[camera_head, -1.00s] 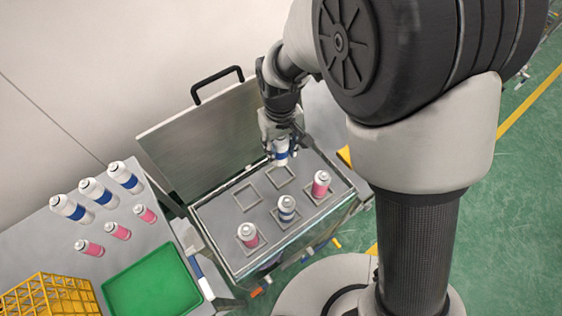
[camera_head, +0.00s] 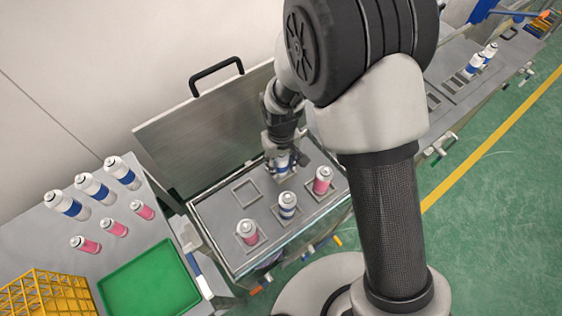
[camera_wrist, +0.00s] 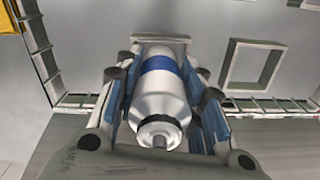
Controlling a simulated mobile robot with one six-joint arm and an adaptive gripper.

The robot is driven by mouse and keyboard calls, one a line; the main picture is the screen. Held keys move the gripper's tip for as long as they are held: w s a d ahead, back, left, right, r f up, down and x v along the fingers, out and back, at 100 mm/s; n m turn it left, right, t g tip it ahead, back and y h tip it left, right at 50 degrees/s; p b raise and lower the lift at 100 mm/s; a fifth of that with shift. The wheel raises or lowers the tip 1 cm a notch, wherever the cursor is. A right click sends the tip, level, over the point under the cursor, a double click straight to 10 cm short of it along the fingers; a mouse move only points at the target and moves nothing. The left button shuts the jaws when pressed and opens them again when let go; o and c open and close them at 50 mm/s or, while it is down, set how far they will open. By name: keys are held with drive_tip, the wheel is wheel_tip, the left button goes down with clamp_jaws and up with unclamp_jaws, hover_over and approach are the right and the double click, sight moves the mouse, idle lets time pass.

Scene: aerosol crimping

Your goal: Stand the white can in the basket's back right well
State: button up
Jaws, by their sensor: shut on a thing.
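The white can with a blue band (camera_head: 282,163) is upright in my gripper (camera_head: 282,155), over the back right well of the grey basket (camera_head: 215,217). In the wrist view, the can (camera_wrist: 160,95) sits between the blue-padded fingers of my gripper (camera_wrist: 163,110), which are shut on it. Its far end lies within or just over a raised square frame (camera_wrist: 160,38); I cannot tell whether it touches the floor. The empty back left well (camera_head: 246,193) shows in the head view, and an empty well (camera_wrist: 252,64) shows beside the can in the wrist view.
In the basket's front row stand a pink can (camera_head: 247,232), a blue-banded can (camera_head: 287,205) and another pink can (camera_head: 322,180). The open lid (camera_head: 205,125) rises behind. Left are several cans, a green tray (camera_head: 150,277) and a yellow crate (camera_head: 45,295).

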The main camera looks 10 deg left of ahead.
drive_tip(key=shift+f, duration=0.15)
drive_tip(key=o, duration=1.1)
wheel_tip(320, 180, up, 12)
drive_tip(key=shift+r+p, duration=0.2)
drive_tip(key=shift+p, duration=1)
drive_tip(key=shift+d+r, duration=0.1)
drive_tip(key=s+d+r+m+t, duration=0.2)
drive_tip(key=d+r+m, duration=0.1)
drive_tip(key=d+r, duration=1)
drive_tip(key=s+d+r+m+t, duration=0.1)
drive_tip(key=s+d+r, duration=0.1)
drive_tip(key=s+d, duration=0.1)
drive_tip(key=s+d+r+m, duration=0.2)
drive_tip(key=s+d, duration=0.2)
drive_tip(key=s, duration=0.1)
drive_tip(key=s+d+r+m+t, duration=0.1)
drive_tip(key=s+d+r, duration=0.2)
drive_tip(key=s, duration=0.1)
drive_tip(key=shift+s+d+m+t, duration=0.3)
drive_tip(key=shift+s, duration=0.1)
